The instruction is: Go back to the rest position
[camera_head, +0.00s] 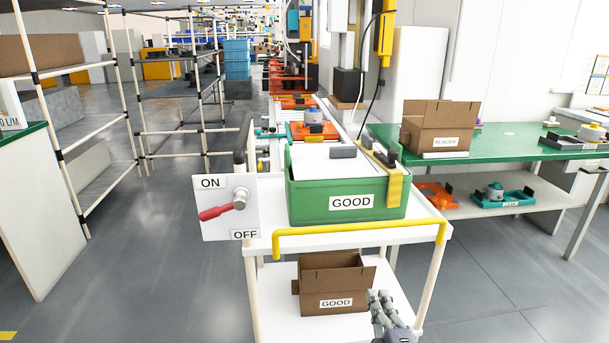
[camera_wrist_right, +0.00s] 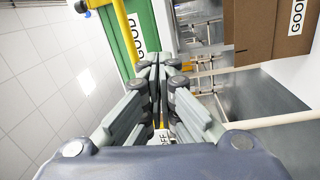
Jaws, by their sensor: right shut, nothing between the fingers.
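My right gripper (camera_head: 380,300) shows at the bottom of the head view, in front of the cart's right side. It also fills the middle of the right wrist view (camera_wrist_right: 160,68), with its fingers together and nothing between them. My left gripper is in neither view. A white switch panel (camera_head: 228,222) marked ON and OFF stands at the cart's left side. Its red lever (camera_head: 216,212) points left and slightly down, between the two labels.
A white cart (camera_head: 350,239) with a yellow handle (camera_head: 355,225) carries a green GOOD bin (camera_head: 305,204). A cardboard GOOD box (camera_head: 336,278) sits on its lower shelf. A green-topped table (camera_head: 500,148) stands right. Grey floor (camera_head: 150,270) is clear on the left.

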